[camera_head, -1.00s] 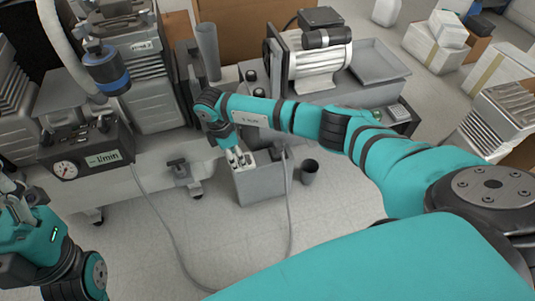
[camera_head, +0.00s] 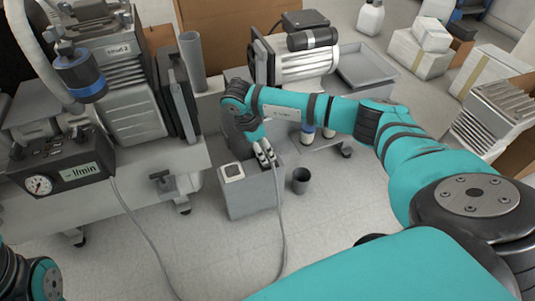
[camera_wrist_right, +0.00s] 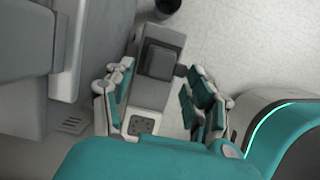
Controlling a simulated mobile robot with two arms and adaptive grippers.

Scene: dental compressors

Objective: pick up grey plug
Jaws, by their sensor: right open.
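The grey plug (camera_wrist_right: 160,62) shows in the right wrist view as a dark square block on top of a grey box (camera_wrist_right: 151,95). My right gripper (camera_wrist_right: 160,95) is open there, one finger on each side of the box, with the plug between and slightly beyond the fingertips. No contact is visible. In the head view my right gripper (camera_head: 265,157) points down over the right part of the box (camera_head: 250,198) and hides the plug. A grey cable (camera_head: 279,220) hangs from that side. My left gripper is out of view; only part of that arm shows.
A light square socket plate (camera_head: 232,171) is on the box's left part. A dark cup (camera_head: 301,180) stands on the floor to its right. A compressor bench with a gauge unit (camera_head: 62,165) stands at left. The floor in front is clear apart from cables.

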